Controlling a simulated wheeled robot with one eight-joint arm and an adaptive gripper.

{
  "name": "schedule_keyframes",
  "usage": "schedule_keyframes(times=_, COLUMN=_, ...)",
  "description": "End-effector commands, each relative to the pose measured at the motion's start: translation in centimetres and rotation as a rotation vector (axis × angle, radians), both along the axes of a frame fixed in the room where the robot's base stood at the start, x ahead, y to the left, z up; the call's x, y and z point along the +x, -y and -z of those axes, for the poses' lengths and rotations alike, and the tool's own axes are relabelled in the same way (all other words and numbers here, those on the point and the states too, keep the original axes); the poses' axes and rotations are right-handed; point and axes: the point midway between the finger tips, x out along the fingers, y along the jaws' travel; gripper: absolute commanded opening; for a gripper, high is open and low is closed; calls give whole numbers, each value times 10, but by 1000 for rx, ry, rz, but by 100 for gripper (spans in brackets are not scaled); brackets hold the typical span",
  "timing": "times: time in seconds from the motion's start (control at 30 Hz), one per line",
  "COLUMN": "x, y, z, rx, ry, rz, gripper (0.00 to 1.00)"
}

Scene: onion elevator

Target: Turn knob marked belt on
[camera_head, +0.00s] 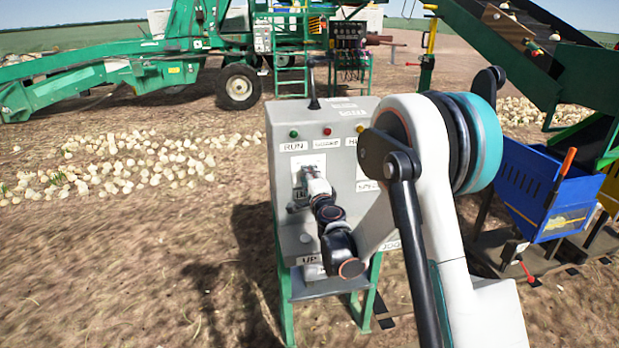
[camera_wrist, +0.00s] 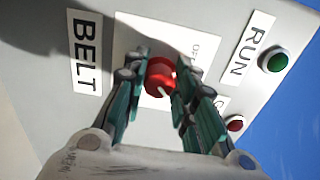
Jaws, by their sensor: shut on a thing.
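The red belt knob (camera_wrist: 161,76) sits on a white plate on the grey panel, beside the label BELT (camera_wrist: 86,52), in the wrist view. A white pointer mark shows on the knob. My gripper (camera_wrist: 155,85) has its teal fingers on both sides of the knob and is shut on it. In the head view my gripper (camera_head: 312,185) reaches the upper left of the grey control box (camera_head: 283,222), and my wrist hides the knob. Part of the small writing on the plate is hidden by the fingers.
A green lamp (camera_wrist: 277,61) by the label RUN and a red lamp (camera_wrist: 235,123) are close to the fingers. A blue crate (camera_head: 535,190) and a conveyor (camera_head: 500,45) stand at right. Pale onions (camera_head: 120,160) lie on the ground at left.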

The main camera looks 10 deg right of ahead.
Motion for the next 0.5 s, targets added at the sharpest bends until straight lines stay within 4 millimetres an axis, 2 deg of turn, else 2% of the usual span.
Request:
schedule_keyframes(times=0.37, x=-1, y=0, z=1, rx=4, ry=0, rz=1, gripper=2)
schedule_keyframes(times=0.4, x=-1, y=0, z=1, rx=4, ry=0, rz=1, gripper=35)
schedule_keyframes(times=0.47, x=0, y=0, z=1, rx=4, ry=0, rz=1, gripper=46)
schedule_keyframes(times=0.5, x=0, y=0, z=1, rx=4, ry=0, rz=1, gripper=46)
